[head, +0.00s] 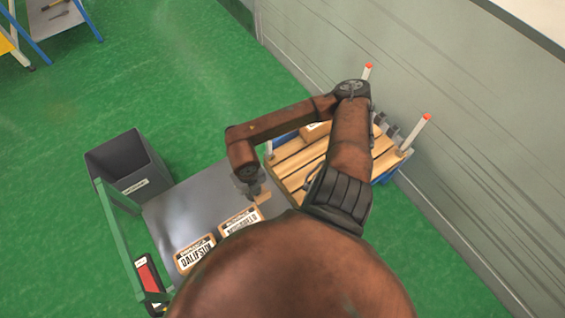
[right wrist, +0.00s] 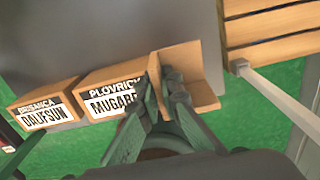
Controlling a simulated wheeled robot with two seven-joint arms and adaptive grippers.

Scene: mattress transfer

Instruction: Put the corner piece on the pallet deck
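The corner piece (right wrist: 188,62) is a tan, L-shaped bracket. In the right wrist view my right gripper (right wrist: 162,82) has its fingers on either side of one of its thin walls and appears shut on it. In the head view my right gripper (head: 251,188) is over the grey cart, with the corner piece (head: 262,199) at its tip. The pallet deck (head: 290,178) is wooden slats to the right of the gripper; my right arm hides part of it. Its slats also show in the right wrist view (right wrist: 270,30). My left gripper is not in view.
White posts with orange tips (head: 418,133) rise at the pallet's edges. A dark bin (head: 128,166) stands left. A wall (head: 440,100) runs behind the pallet.

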